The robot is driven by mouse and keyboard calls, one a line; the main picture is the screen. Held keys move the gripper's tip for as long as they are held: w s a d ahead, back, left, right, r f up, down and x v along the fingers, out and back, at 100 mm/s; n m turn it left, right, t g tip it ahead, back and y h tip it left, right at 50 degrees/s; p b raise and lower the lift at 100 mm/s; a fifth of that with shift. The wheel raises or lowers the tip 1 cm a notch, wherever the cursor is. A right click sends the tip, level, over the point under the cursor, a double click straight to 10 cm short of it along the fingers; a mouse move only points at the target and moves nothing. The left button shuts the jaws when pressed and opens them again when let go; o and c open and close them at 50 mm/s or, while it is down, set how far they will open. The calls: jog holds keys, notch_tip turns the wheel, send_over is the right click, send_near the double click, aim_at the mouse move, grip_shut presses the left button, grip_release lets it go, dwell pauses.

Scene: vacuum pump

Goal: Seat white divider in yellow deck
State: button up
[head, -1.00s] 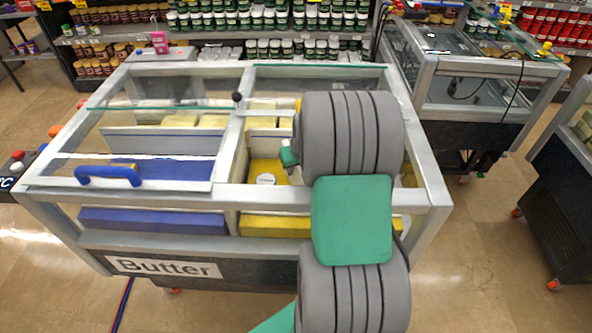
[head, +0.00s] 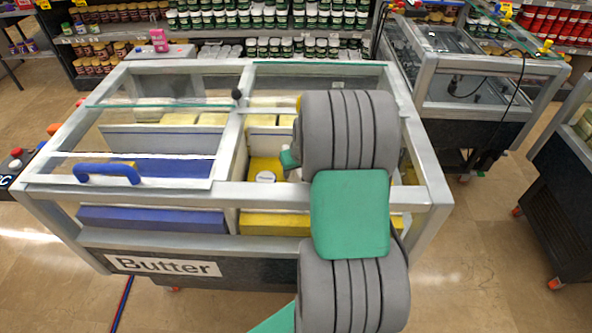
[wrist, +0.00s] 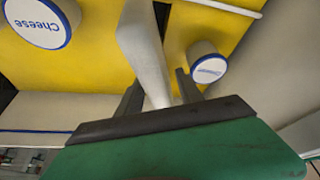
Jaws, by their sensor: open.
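The yellow deck (wrist: 95,50) fills most of the wrist view. It also shows inside the right half of the case in the head view (head: 268,163). A white divider (wrist: 146,48) runs from the top of the wrist view down between the fingers of my gripper (wrist: 158,82). The fingers are open, one on each side of it; I cannot tell whether they touch it. A dark opening (wrist: 162,12) shows in the deck beside the divider's far end. In the head view my arm hides the gripper and the divider.
A large round cheese tub (wrist: 42,22) and a smaller one (wrist: 208,66) stand on the deck on either side of the divider. The metal case frame (head: 330,196) and its glass top (head: 320,78) surround my arm. A blue handle (head: 108,172) is at left.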

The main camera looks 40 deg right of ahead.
jog(key=v, duration=1.2)
jog(key=shift+r+b, duration=0.3)
jog(key=s+a+r, duration=0.1)
jog(key=a, duration=0.4)
jog(key=s+a+r+n, duration=0.1)
jog(key=s+a, duration=0.1)
jog(key=a, duration=0.4)
jog(key=s+a+r+n, duration=0.1)
jog(key=a+r, duration=0.1)
jog(key=a, duration=0.4)
jog(key=shift+s+y, duration=0.3)
jog(key=shift+s, duration=0.1)
jog(key=s+a+n, duration=0.1)
jog(key=s+a, duration=0.5)
jog(key=shift+s+a+f, duration=0.3)
jog(key=shift+s+a, duration=0.05)
jog(key=shift+o, duration=0.5)
